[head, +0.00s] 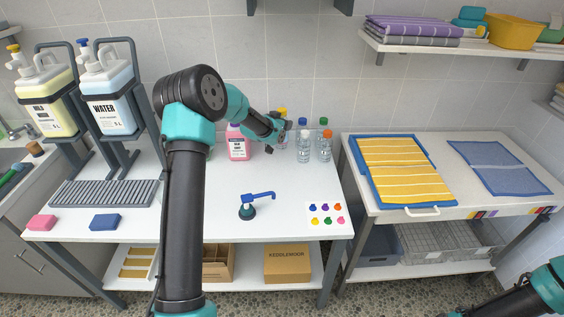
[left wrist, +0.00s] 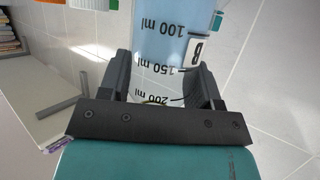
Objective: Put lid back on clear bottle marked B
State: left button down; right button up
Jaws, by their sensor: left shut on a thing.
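My left gripper (head: 284,127) is at the back of the white table, among the small bottles. In the left wrist view, my left gripper (left wrist: 165,88) is shut on a clear bottle (left wrist: 160,48) with pale blue contents, ml marks and a label B. The marks appear upside down in that view. The bottle's top is hidden, so I cannot tell whether it has a lid. In the head view, a yellow lid (head: 282,112) shows just behind the gripper; which bottle it belongs to is unclear. My right gripper is out of view.
Clear bottles (head: 304,150) stand just right of the gripper, one with an orange lid (head: 326,134). A pink bottle (head: 238,146) stands left. A blue-handled tool (head: 248,208) and a card with coloured spots (head: 326,214) lie in front. The table's middle is mostly clear.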

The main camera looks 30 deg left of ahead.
aim_at(282, 143)
pick_arm(q)
jog(key=shift+f, duration=3.15)
jog(key=shift+f, duration=1.9)
jog(key=shift+f, duration=0.1)
jog(key=shift+c, duration=1.6)
grip_release()
jog(key=shift+r, duration=0.2)
jog(key=v, duration=1.2)
